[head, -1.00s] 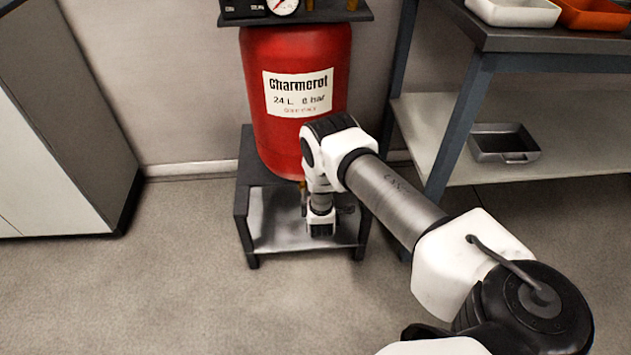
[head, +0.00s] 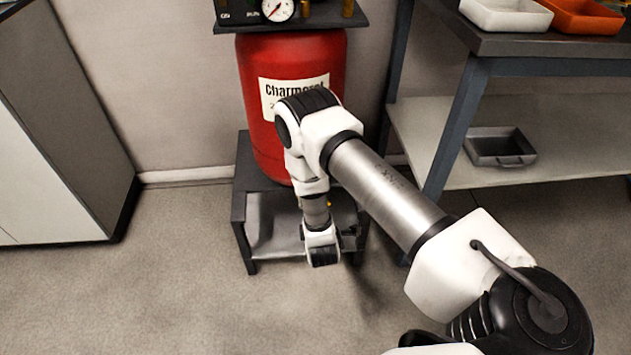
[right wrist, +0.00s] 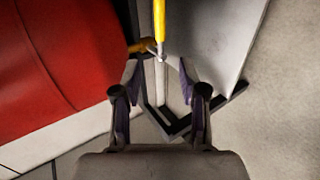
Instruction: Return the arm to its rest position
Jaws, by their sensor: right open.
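My right arm (head: 380,190) comes in from the lower right in the head view and reaches in front of the red tank (head: 290,65). Its wrist (head: 320,245) hangs low before the tank's stand. The right gripper (right wrist: 158,78) shows in the right wrist view with its two fingers apart and nothing clearly held. A yellow rod (right wrist: 159,20) and an orange-brown fitting (right wrist: 143,46) by the tank show just beyond the fingertips; I cannot tell whether they touch. In the head view the fingers are mostly hidden behind the wrist. My left gripper is not in view.
The tank stands on a low dark stand (head: 241,215), with a gauge (head: 278,9) above. A workbench (head: 545,67) on the right has a grey tray (head: 500,160) on its lower shelf. A cabinet (head: 75,110) stands left. The floor at front left is clear.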

